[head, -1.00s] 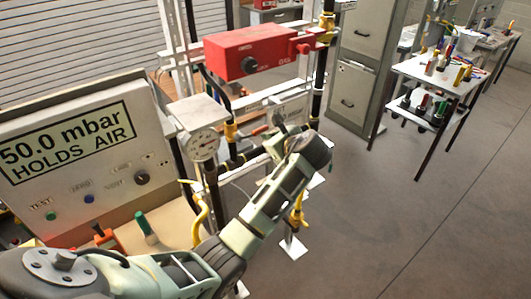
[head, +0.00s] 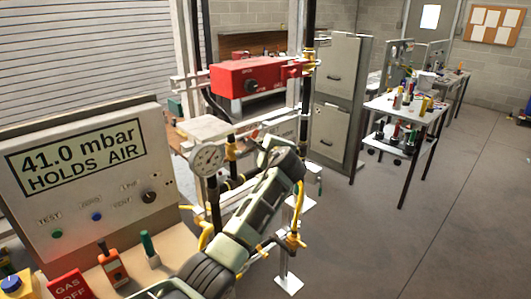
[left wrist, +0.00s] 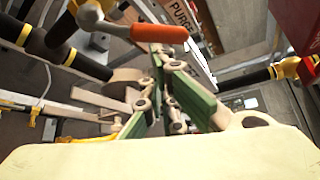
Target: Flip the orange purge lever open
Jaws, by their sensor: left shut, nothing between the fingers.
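The orange purge lever (left wrist: 160,33) shows in the left wrist view, lying nearly level across the top, its left end at a pale fitting on the pipe. A sign with partly cut-off "PURG" lettering (left wrist: 182,14) is behind it. My left gripper (left wrist: 158,58) is shut and empty, its tips just below the lever in the picture; I cannot tell whether they touch it. In the head view my left gripper (head: 278,150) is at the pipework right of the round gauge (head: 207,158), and I cannot make out the lever there. My right gripper is not in view.
A tester panel (head: 90,185) at left reads "41.0 mbar HOLDS AIR". A red box (head: 245,76) is mounted above the pipes, with yellow-handled valves (head: 293,240) lower down. Filing cabinets (head: 335,100) and a tool cart (head: 405,112) stand behind. The floor at right is clear.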

